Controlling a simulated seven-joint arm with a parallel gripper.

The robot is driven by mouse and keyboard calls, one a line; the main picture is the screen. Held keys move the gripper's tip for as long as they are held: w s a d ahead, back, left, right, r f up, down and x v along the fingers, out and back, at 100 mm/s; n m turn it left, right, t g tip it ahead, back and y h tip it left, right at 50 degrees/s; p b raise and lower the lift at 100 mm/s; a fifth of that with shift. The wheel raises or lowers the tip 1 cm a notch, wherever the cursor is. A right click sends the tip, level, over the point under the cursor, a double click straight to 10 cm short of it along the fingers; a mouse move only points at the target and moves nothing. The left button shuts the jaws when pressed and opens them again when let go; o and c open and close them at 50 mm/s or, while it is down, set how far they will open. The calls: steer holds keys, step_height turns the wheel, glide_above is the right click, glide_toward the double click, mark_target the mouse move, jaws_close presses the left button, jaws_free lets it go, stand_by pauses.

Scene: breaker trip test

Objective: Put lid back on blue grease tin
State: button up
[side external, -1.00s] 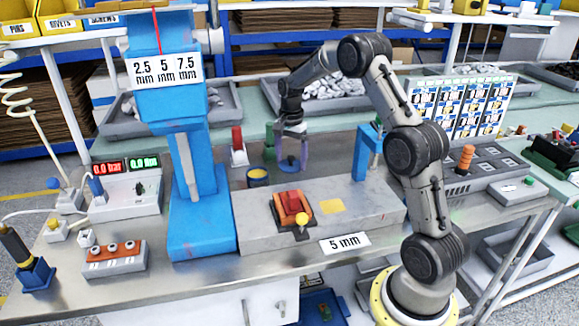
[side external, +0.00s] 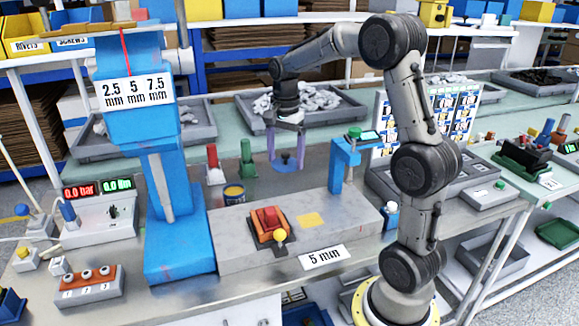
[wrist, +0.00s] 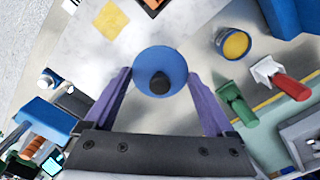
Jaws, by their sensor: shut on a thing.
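The blue grease tin (side external: 234,194) stands open on the bench, left of my gripper, with yellow grease showing inside. It also shows at the upper right of the wrist view (wrist: 235,45). My gripper (side external: 286,158) is shut on the round blue lid (side external: 287,164), its purple fingers on opposite sides of the rim. In the wrist view the lid (wrist: 152,62) has a dark knob in its middle, between the fingers (wrist: 157,76). The lid is held above the bench, apart from the tin.
A red-handled piece (side external: 213,165) and a green one (side external: 248,162) stand behind the tin. The blue press column (side external: 170,210) is left of it. The grey base (side external: 335,217) with an orange block (side external: 266,221) lies in front. A blue post (side external: 338,168) stands right of my gripper.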

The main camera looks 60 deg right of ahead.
steer(key=w+d, duration=0.1)
steer(key=w, duration=1)
steer(key=shift+n, duration=0.4)
steer(key=shift+w+a+f, duration=0.35)
steer(key=shift+w+f, duration=0.6)
steer(key=shift+f, duration=0.85)
steer(key=shift+w+a+f, duration=0.35)
steer(key=shift+w+f, duration=0.6)
steer(key=shift+f, duration=0.85)
steer(key=shift+w+a+f, duration=0.35)
steer(key=shift+w+f, duration=0.6)
steer(key=shift+f, duration=0.85)
steer(key=shift+f, duration=0.15)
steer(key=o, duration=1)
step_height(320, 180, up, 7)
steer(key=shift+c, duration=0.2)
